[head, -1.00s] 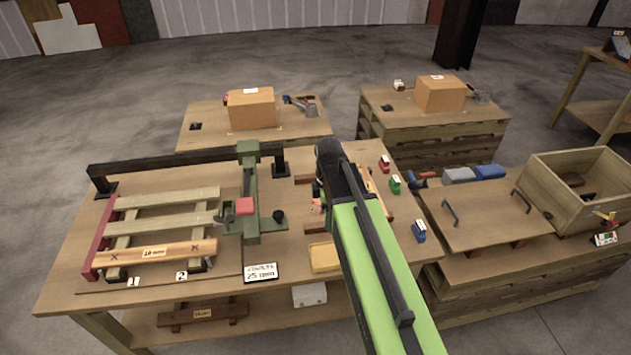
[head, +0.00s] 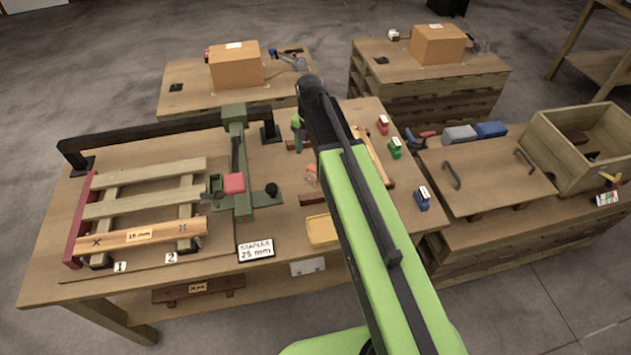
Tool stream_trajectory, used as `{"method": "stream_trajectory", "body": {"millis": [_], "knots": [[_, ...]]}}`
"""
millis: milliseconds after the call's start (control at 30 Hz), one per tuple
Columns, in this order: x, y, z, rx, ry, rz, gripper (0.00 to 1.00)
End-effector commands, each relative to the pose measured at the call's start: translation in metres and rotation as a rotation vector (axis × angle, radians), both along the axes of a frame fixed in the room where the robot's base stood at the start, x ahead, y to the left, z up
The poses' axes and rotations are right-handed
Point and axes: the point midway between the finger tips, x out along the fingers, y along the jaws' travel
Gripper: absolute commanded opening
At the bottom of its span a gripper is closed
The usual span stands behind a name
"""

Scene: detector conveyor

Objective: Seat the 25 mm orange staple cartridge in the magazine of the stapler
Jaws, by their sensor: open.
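The stapler (head: 237,150) is a green upright tool with a red block (head: 233,184) on its front, standing on the left table beside a slatted wooden frame. I cannot make out the inside of its magazine. A small orange piece with a pale face (head: 312,175) lies on the table right of the stapler, close beside my arm. It looks like the orange cartridge, but it is too small to read. My green and black arm reaches forward over the table's right part. My gripper's fingers are hidden behind the arm.
A sign (head: 256,250) reads "STAPLES 25 mm". A yellow tray (head: 322,230) lies near the front edge. Red (head: 382,125), green (head: 395,148) and blue (head: 422,199) cartridge-like blocks stand right of my arm. A black rail (head: 165,137) crosses the back. Cardboard boxes stand behind.

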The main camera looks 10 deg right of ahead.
Motion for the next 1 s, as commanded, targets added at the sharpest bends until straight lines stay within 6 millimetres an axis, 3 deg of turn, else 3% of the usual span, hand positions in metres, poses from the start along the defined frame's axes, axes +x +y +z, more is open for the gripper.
{"method": "stream_trajectory", "body": {"millis": [33,200,500,800,1000], "knots": [[0.0,0.0,-0.023,0.0,0.0,0.0,0.67],[0.0,-0.001,-0.055,0.0,0.0,-0.001,0.67],[0.0,-0.001,-0.063,0.0,0.0,-0.002,0.67],[-0.001,-0.004,-0.111,0.0,0.0,-0.003,0.67],[-0.001,-0.004,-0.11,0.0,0.0,-0.003,0.67]]}}
